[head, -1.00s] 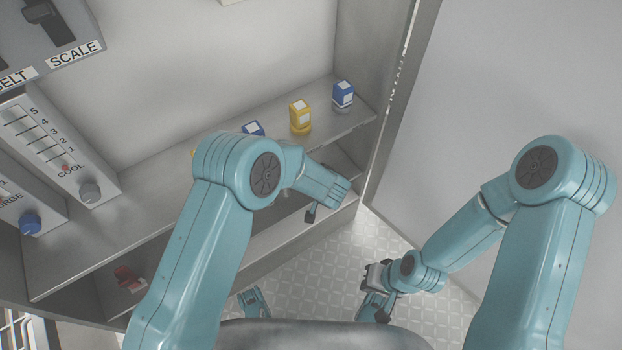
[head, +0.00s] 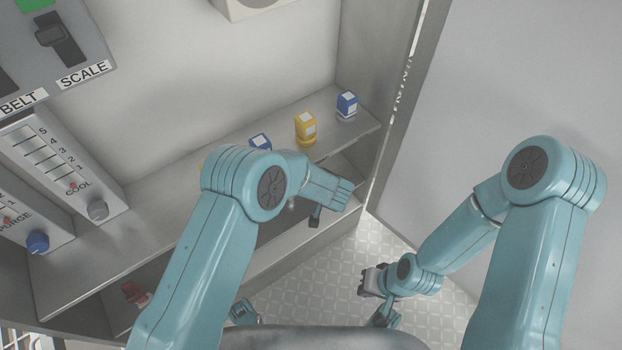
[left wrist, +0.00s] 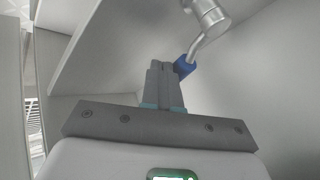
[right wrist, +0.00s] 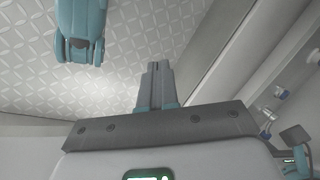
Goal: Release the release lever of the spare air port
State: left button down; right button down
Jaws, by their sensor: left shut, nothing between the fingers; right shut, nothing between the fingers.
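A blue-tipped lever (left wrist: 185,67) on a silver metal fitting (left wrist: 208,14) shows in the left wrist view; I cannot tell for sure whether it is the spare air port's release lever. My left gripper (left wrist: 160,67) is shut and empty, its fingertips just left of the blue tip; touching or apart is unclear. In the head view my left gripper (head: 315,217) is small and dark at the lower compartment's front, and the lever is hidden there. My right gripper (right wrist: 155,67) is shut and empty over the patterned floor; it also shows in the head view (head: 371,281).
Blue and yellow blocks (head: 305,127) stand on the shelf (head: 185,200). A red part (head: 135,293) sits in the lower compartment at left. Panels with knobs (head: 97,209) are at upper left. A plain wall (head: 510,90) stands right; the floor (head: 375,240) between is open.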

pick_arm(q)
jog(key=shift+w+a+r+n+p, duration=0.15)
jog(key=shift+w+r+n+p, duration=0.1)
jog(key=shift+r+n+p, duration=0.4)
jog(key=shift+w+a+f+n+g+y+p, duration=0.2)
jog(key=shift+w+f+n+g+y+p, duration=0.1)
jog(key=shift+y+p, duration=0.25)
jog(key=shift+w+a+p, duration=0.2)
jog(key=shift+a+p, duration=0.1)
jog(key=shift+p, duration=0.25)
jog(key=shift+w+a+f, duration=0.1)
jog(key=shift+w+a, duration=0.15)
jog(key=shift+w+a+f, duration=0.1)
jog(key=shift+w+f, duration=0.05)
jog(key=shift+f, duration=0.05)
pick_arm(e)
jog(key=shift+n, duration=0.3)
jog(key=r, duration=0.3)
jog(key=a+r, duration=0.1)
jog(key=shift+s+r, duration=0.25)
jog(key=shift+r, duration=0.1)
